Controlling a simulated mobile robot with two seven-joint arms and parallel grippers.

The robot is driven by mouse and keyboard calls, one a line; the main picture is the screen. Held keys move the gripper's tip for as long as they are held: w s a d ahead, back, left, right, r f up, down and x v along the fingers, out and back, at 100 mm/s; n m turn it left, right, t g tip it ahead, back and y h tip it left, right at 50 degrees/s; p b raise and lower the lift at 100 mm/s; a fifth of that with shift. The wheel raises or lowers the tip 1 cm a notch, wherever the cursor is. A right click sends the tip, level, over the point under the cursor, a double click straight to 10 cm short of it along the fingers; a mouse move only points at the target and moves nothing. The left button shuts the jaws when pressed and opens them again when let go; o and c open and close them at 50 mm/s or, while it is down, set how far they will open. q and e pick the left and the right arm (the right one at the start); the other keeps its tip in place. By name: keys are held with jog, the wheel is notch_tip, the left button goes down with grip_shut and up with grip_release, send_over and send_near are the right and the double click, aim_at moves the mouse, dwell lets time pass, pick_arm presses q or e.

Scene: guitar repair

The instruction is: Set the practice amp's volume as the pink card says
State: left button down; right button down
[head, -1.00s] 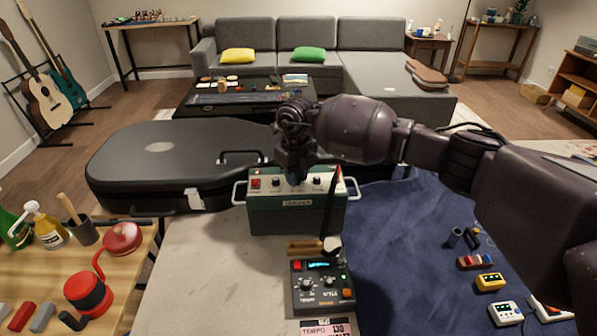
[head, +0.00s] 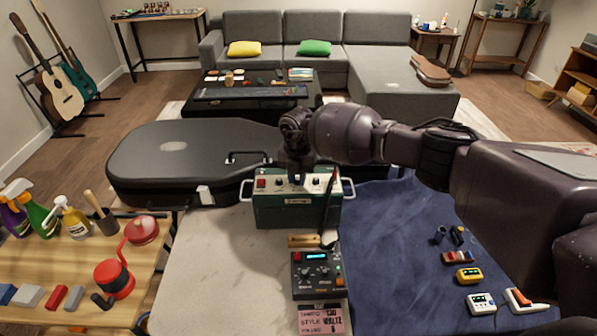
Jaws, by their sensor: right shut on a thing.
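The practice amp (head: 270,215) is a green box with side handles, upright on the work surface, with a red switch and several dark knobs on its pale top panel. My right gripper (head: 296,178) points down at that panel and is shut on a knob near its middle; its fingers hide the knob, so its setting cannot be read. The pink card (head: 322,320) lies at the bottom edge of the view. It has a tempo line, a style line that seems to say waltz, and a volume line whose value is too blurred to be sure of. My left gripper is out of view.
A dark pedal box (head: 316,273) with a lit display stands between amp and card. A wooden-handled tool (head: 304,240) lies before the amp. A black guitar case (head: 190,160) is behind left. A blue cloth (head: 390,250) with small gadgets covers the right.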

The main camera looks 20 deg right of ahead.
jog(key=m+p, duration=0.2)
jog(key=m, duration=0.1)
jog(key=shift+r, duration=0.15)
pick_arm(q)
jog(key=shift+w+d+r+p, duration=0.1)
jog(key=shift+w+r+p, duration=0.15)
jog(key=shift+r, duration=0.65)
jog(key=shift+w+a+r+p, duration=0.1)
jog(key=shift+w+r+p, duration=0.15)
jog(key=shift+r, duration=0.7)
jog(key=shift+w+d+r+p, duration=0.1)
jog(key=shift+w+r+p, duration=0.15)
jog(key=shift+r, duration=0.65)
pick_arm(e)
jog(key=shift+m, duration=1.4)
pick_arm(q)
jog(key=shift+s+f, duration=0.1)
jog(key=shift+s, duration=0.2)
pick_arm(e)
jog(key=c, duration=1)
grip_release()
jog(key=shift+c, duration=0.2)
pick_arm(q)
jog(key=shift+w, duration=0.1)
